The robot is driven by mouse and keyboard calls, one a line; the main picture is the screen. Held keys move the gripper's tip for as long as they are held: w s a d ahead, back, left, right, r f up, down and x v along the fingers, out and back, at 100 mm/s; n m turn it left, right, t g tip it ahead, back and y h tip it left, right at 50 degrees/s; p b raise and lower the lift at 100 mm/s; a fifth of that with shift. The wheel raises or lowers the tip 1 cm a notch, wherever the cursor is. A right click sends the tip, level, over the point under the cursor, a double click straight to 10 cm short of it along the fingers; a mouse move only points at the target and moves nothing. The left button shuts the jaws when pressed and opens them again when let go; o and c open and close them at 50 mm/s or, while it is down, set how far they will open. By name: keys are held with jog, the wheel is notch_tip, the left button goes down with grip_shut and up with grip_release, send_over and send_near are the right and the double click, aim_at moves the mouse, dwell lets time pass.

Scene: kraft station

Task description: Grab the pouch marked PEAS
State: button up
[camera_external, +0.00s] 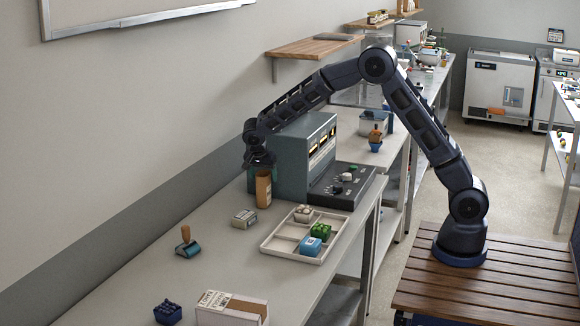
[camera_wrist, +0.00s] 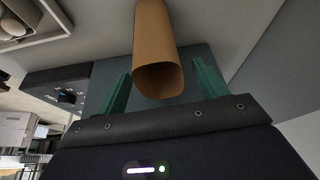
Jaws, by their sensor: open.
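No marking that reads PEAS is legible in either view, so I cannot tell which thing is the pouch. A tan, open-topped, pouch-like container (camera_external: 263,190) stands upright on the bench, right below my gripper (camera_external: 261,167). In the wrist view the tan container (camera_wrist: 156,35) shows its open mouth towards me. It lies between the two green fingers of my gripper (camera_wrist: 161,84), with gaps on both sides. My gripper is open and holds nothing. Any label on the container is hidden or too small to read.
A grey-green instrument (camera_external: 290,160) with a dark control panel (camera_external: 343,188) stands close to the container's right. A divided tray (camera_external: 276,250) holds several small items. A small box (camera_external: 244,218), a wooden-handled stamp (camera_external: 187,245) and a labelled carton (camera_external: 232,307) stand nearer the front.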

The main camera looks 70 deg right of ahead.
jog(key=x, duration=0.4)
jog(key=shift+a+f, duration=0.1)
jog(key=shift+f, duration=0.05)
jog(key=c, duration=1.3)
